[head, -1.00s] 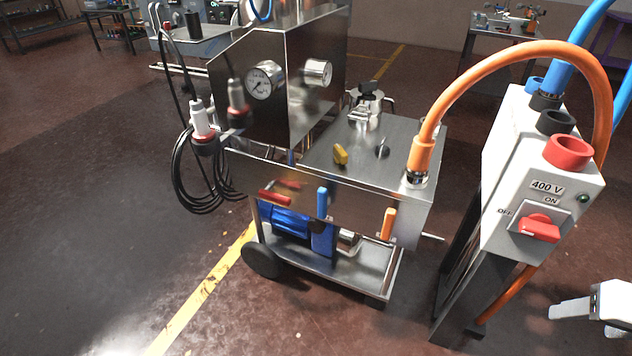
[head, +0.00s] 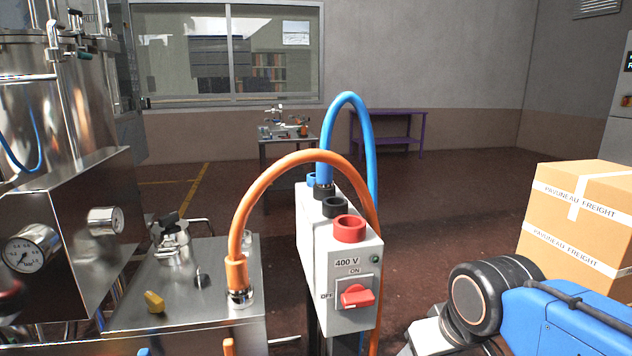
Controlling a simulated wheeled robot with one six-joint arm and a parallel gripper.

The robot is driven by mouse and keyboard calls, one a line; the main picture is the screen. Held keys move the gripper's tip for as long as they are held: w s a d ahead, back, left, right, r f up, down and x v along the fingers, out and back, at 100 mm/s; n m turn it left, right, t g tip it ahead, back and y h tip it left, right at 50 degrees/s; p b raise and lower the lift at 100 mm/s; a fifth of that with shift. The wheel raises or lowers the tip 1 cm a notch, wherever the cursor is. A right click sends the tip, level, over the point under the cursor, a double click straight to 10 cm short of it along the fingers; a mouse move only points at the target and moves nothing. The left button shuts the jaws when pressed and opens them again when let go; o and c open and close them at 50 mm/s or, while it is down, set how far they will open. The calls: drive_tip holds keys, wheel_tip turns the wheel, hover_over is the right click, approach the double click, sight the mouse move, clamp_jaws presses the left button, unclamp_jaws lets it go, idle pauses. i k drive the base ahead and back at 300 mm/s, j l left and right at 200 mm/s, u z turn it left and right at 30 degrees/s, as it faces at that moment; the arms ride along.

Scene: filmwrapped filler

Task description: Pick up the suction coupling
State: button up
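An orange hose (head: 305,160) arches from a metal-collared orange coupling (head: 238,280) on the steel cart top to behind the white 400 V box. A blue hose (head: 347,103) rises from a dark-collared coupling (head: 323,188) on top of that box. I cannot tell which of these, if either, is the suction coupling. My blue arm with a black round joint crosses the lower right, and a pale part of it runs off the bottom edge. My gripper's fingers do not show, so I cannot see what they hold.
The white box (head: 342,262) has a red knob switch and red, black and blue sockets on top. The steel cart (head: 200,265) with gauges stands left of it. A taped carton (head: 580,225) stands right. A small bench (head: 290,137) and purple table (head: 388,112) are behind, with open floor between.

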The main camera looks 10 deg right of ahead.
sight(324, 171)
drive_tip(key=i+j, duration=0.1)
drive_tip(key=j, duration=0.15)
drive_tip(key=i+j, duration=0.1)
drive_tip(key=j, duration=0.15)
drive_tip(key=i+j, duration=0.1)
drive_tip(key=j, duration=0.4)
drive_tip(key=i+j+u, duration=0.1)
drive_tip(key=j, duration=0.35)
